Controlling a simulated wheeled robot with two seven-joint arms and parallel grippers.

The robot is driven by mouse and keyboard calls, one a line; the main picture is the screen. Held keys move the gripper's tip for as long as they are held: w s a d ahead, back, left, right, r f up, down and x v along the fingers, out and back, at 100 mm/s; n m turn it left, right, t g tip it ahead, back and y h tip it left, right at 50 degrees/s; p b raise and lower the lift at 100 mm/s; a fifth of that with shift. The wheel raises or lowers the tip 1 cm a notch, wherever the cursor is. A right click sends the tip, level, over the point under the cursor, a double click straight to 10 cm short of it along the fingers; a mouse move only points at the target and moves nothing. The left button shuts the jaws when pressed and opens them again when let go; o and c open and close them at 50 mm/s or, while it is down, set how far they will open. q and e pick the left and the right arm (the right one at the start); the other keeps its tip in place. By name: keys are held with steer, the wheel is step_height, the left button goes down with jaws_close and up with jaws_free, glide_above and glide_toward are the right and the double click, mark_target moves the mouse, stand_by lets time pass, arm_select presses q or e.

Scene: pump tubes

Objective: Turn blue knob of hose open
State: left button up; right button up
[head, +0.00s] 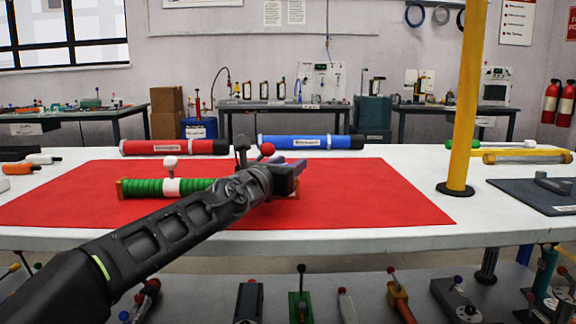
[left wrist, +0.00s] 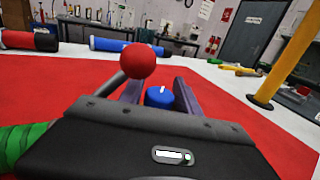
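A green ribbed hose (head: 150,188) lies on the red mat (head: 370,185). It has a white ball handle (head: 169,162) near its left end and a red ball handle (head: 267,149) farther right. My left gripper (head: 290,172) reaches in over the hose's right part and hides it in the head view. In the left wrist view my left gripper's fingers (left wrist: 160,95) are apart, with the blue knob (left wrist: 160,97) between them. I cannot tell whether they touch it. The red ball (left wrist: 138,60) stands close beside the left finger. My right gripper is not in view.
A red tube (head: 175,147) and a blue tube (head: 305,142) lie along the mat's back edge. A yellow post (head: 465,100) stands at the table's right. Several tools sit on a lower shelf in front. The mat's right part is clear.

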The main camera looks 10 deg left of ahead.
arm_select(q)
steer(key=shift+s, duration=0.1)
steer(key=shift+v, duration=3.8)
